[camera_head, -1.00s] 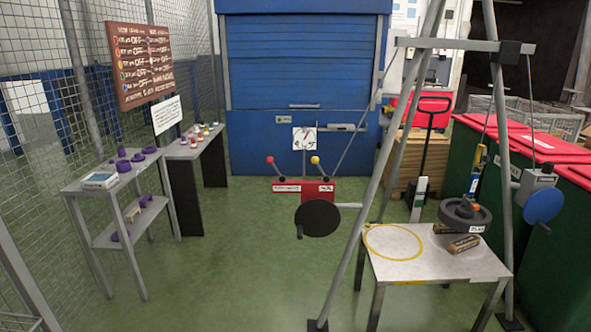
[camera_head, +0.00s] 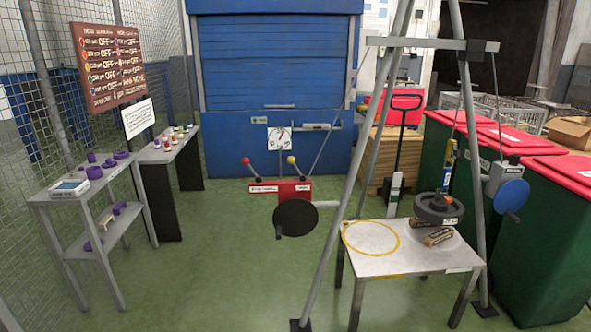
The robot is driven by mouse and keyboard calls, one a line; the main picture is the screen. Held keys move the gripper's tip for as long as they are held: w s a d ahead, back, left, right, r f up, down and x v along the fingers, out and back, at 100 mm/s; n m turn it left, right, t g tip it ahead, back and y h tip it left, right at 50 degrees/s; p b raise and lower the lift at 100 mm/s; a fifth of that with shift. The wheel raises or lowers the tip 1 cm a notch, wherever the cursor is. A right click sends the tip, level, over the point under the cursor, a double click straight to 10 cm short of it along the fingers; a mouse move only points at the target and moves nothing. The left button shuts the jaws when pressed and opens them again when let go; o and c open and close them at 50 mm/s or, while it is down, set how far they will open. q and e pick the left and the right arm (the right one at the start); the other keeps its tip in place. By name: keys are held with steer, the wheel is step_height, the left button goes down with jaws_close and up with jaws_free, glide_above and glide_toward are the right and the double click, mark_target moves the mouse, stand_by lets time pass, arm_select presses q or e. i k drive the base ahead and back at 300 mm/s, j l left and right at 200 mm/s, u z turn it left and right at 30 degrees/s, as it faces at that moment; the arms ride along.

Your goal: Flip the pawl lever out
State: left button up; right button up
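A red box (camera_head: 302,190) stands in the middle of the room with a black disc (camera_head: 296,217) and crank on its front. A lever with a red knob (camera_head: 246,161) leans left above it, and one with a yellow knob (camera_head: 291,160) leans left beside it. A grey winch box (camera_head: 497,177) with a blue disc (camera_head: 511,196) is on the right leg of the metal frame. Labels are too small to read, and I cannot tell which part is the pawl lever. Neither of my grippers is in view.
A metal frame (camera_head: 327,222) straddles a low table (camera_head: 398,263) holding a dark round weight (camera_head: 438,209) and a yellow ring (camera_head: 371,237). Shelves (camera_head: 85,192) stand at left and green bins (camera_head: 543,220) at right. The green floor (camera_head: 215,270) at centre left is clear.

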mark_target(291, 160)
steer(key=i+l, duration=0.25)
steer(key=i, duration=0.25)
steer(key=i+l+u, duration=0.1)
steer(key=i+l, duration=0.15)
steer(key=i, duration=0.25)
steer(key=i+l, duration=0.3)
steer(key=i, duration=0.15)
steer(key=i+l+u, duration=0.1)
steer(key=i+l, duration=0.2)
steer(key=i, duration=0.2)
